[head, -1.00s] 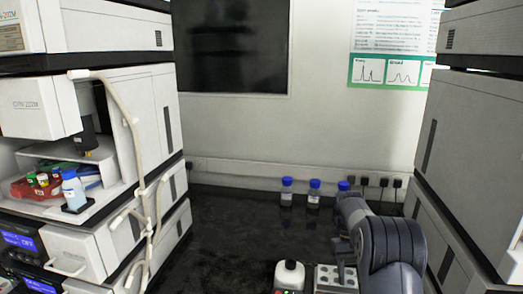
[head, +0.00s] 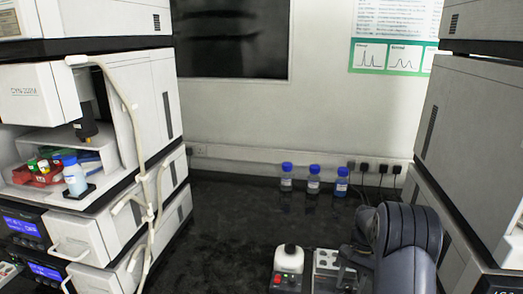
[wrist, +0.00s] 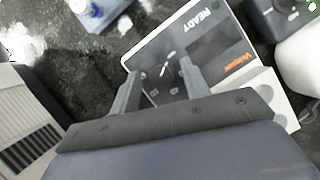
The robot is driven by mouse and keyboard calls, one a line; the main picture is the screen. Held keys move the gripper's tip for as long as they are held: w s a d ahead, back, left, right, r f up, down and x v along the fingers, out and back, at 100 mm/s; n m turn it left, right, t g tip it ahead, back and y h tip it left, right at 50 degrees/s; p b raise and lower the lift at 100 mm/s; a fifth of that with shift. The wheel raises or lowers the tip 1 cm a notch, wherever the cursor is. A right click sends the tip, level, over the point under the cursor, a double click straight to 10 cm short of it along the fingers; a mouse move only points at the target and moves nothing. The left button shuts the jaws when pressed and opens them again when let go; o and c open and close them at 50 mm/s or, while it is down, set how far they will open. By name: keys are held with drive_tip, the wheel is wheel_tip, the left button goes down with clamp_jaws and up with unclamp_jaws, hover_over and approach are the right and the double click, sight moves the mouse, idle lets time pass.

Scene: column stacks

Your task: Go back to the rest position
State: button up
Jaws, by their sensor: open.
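My gripper (wrist: 159,76) is open, with its two grey fingers apart and nothing held between them in the wrist view. It hangs over or in front of a light panel marked READY (wrist: 212,42), which has a dark area with orange lettering; the gap between them cannot be told. In the head view my grey arm is at the lower right, bent over the bench beside small instruments, and my fingers are not clearly seen there.
Three blue-capped bottles (head: 313,180) stand along the back wall. A white device with a red button (head: 288,266) and a grey block (head: 328,262) stand near my arm. Instrument stacks rise left (head: 125,110) and right (head: 480,120). The middle bench (head: 230,220) is clear.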

drive_tip(key=m+t+y, duration=0.1)
drive_tip(key=m, duration=0.3)
drive_tip(key=shift+s+d, duration=0.1)
drive_tip(key=shift+d, duration=0.05)
drive_tip(key=m+b, duration=0.1)
drive_tip(key=m, duration=0.1)
drive_tip(key=m+t, duration=0.1)
drive_tip(key=m, duration=0.1)
drive_tip(key=shift+m+t+y+b, duration=0.3)
drive_tip(key=shift+y+b, duration=0.05)
drive_tip(key=shift+y, duration=0.05)
drive_tip(key=m+t+b, duration=0.1)
drive_tip(key=m, duration=0.1)
drive_tip(key=m+t+b, duration=0.1)
drive_tip(key=m, duration=0.2)
drive_tip(key=shift+s+m+b, duration=0.2)
drive_tip(key=shift+m+b, duration=0.1)
drive_tip(key=shift+m+t+b, duration=0.3)
drive_tip(key=shift+m+t, duration=0.1)
drive_tip(key=shift+m, duration=0.4)
drive_tip(key=shift+r, duration=0.15)
